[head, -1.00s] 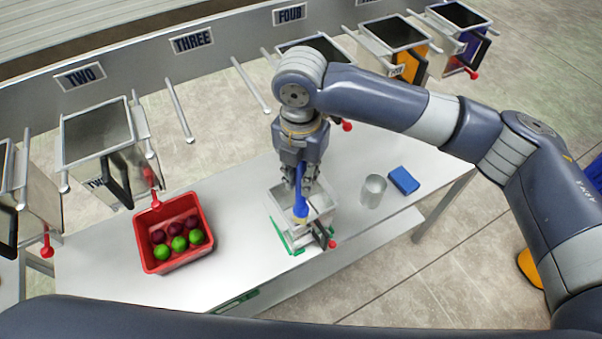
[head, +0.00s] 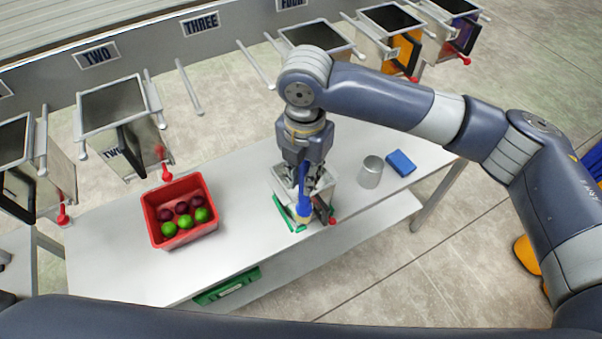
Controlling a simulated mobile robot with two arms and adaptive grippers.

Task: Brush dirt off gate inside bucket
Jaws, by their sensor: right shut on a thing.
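My right gripper (head: 303,175) is shut on a brush with a blue handle (head: 304,198) and pale bristles (head: 304,220). The brush points down at the front of a metal bucket (head: 322,187) on the table. The bucket's gate (head: 319,208) is at its front side, with a red knob beside it, and the bristles are close to it. I cannot tell whether the bristles touch the gate. No dirt can be made out at this size. My left gripper is not in view.
A red crate (head: 152,222) with several green and dark red fruits stands on the table (head: 240,240) at left. A metal cup (head: 370,172) and a blue block (head: 400,163) are to the right. Several metal buckets with gates (head: 112,105) hang along the back. A green-edged part (head: 228,287) is at the table's front.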

